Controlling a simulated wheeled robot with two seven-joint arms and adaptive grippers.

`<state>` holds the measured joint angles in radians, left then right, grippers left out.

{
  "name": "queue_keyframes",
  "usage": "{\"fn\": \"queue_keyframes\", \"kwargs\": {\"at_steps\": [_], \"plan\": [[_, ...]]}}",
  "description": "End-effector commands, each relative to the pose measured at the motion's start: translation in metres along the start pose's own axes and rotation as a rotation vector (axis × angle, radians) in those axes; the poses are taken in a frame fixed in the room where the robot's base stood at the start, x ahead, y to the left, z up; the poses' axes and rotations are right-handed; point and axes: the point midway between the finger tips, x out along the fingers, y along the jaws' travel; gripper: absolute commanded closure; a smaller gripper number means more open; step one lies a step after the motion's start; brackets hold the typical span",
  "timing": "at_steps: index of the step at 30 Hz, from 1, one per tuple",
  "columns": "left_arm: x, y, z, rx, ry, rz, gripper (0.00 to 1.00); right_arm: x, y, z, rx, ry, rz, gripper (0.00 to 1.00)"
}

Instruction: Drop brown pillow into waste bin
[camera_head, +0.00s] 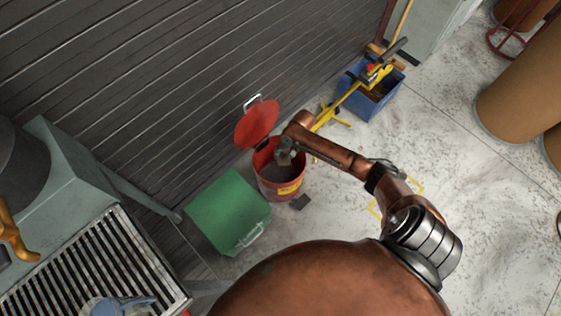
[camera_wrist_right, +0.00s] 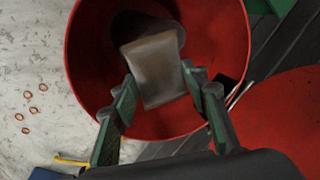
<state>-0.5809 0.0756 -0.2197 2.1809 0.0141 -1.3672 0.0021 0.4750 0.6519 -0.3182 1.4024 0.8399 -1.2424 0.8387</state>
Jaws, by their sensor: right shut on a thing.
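The red waste bin (camera_head: 280,186) stands on the floor against the wall with its red lid (camera_head: 257,122) open. Its round red wall (camera_wrist_right: 85,60) fills much of the right wrist view. My right gripper (camera_head: 285,154) reaches down into the bin's mouth. In the right wrist view, its two green-padded fingers (camera_wrist_right: 160,84) are shut on the brown pillow (camera_wrist_right: 155,68). The pillow is over the bin's opening, inside the rim as seen from above. In the head view the gripper and arm largely hide the pillow. My left gripper is not in view.
A green container (camera_head: 226,212) stands left of the bin, and a blue bin (camera_head: 366,97) with tools stands beyond it. A slatted metal table (camera_head: 95,262) is at lower left. Several small orange rings (camera_wrist_right: 28,95) lie on the floor. Open floor lies to the right.

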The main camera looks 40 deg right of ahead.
Motion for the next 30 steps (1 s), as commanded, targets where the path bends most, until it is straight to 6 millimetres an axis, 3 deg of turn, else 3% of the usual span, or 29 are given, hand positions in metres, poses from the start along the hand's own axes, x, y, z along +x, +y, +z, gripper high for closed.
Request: {"fn": "queue_keyframes", "kwargs": {"at_steps": [2, 3, 11, 22, 30], "plan": [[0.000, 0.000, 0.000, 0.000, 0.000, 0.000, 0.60, 0.000, 0.000, 0.000, 0.000, 0.000, 0.000, 0.84], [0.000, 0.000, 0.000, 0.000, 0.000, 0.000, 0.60, 0.000, 0.000, 0.000, 0.000, 0.000, 0.000, 0.56], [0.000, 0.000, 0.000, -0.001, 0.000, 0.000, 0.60, 0.000, 0.000, 0.000, 0.000, 0.000, 0.000, 0.38], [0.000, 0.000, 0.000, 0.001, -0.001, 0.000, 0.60, -0.006, 0.001, 0.000, 0.000, 0.000, 0.001, 0.38], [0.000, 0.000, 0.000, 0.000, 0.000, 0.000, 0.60, -0.056, 0.000, -0.001, -0.001, 0.002, -0.001, 0.38]]}}
